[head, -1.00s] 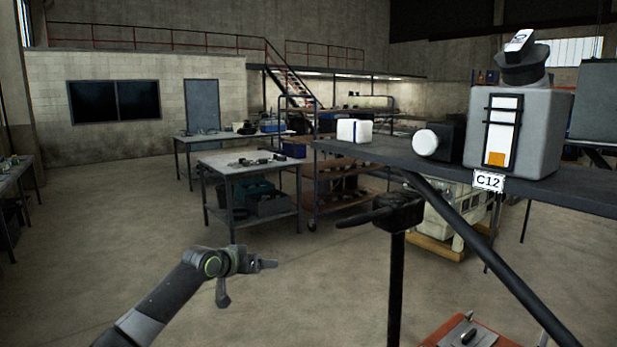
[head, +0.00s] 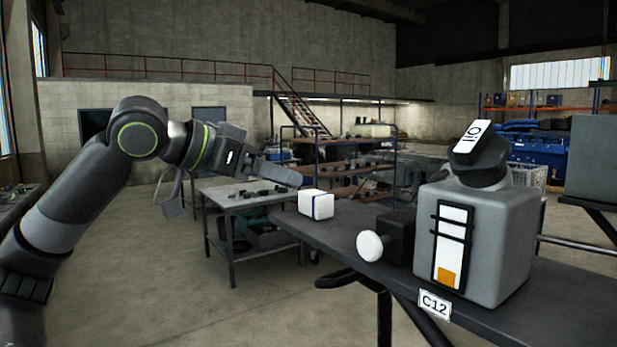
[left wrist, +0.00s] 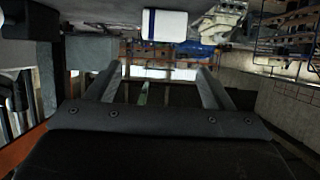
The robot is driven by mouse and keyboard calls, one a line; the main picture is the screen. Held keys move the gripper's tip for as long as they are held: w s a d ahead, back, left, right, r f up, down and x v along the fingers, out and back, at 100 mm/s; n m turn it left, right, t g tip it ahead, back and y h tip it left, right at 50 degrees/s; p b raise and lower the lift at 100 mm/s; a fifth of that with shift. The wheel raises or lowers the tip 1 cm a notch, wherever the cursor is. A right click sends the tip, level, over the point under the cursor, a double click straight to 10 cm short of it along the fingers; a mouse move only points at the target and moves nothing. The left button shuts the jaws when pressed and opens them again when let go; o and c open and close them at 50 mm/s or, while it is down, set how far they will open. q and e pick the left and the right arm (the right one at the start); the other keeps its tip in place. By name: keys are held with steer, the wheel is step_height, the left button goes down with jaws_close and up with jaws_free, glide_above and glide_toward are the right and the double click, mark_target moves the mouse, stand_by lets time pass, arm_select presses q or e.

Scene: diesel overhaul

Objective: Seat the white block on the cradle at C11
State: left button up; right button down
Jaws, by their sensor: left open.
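No label C11 is readable, and I cannot make out the cradle. My right gripper is not in view.
On the dark table (head: 345,238) stand a black part with a white round knob (head: 369,246) and a grey oil canister (head: 480,240) behind the C12 tag (head: 434,304). A grey worktable (head: 240,197) stands behind my left arm. Open floor lies at lower left.

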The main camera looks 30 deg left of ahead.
mark_target(307, 195)
arm_select(q)
steer(key=w+f, duration=0.1)
steer(key=w+d+f+p, duration=0.1)
steer(key=w, duration=0.1)
steer(key=w+f+p, duration=0.1)
steer(key=w+f, duration=0.1)
steer(key=shift+d, duration=0.4)
steer(key=x, duration=0.2)
steer(key=shift+w+d+f, duration=0.1)
steer(key=shift+w+f, duration=0.15)
steer(key=shift+w, duration=0.05)
steer(key=shift+w+f, duration=0.1)
steer(key=shift+w, duration=0.1)
steer(key=shift+w+d, duration=0.1)
steer(key=shift+w, duration=0.1)
steer(key=shift+s, duration=0.1)
steer(key=c, duration=0.8)
steer(key=shift+r, duration=1.45)
steer(key=shift+c, duration=0.2)
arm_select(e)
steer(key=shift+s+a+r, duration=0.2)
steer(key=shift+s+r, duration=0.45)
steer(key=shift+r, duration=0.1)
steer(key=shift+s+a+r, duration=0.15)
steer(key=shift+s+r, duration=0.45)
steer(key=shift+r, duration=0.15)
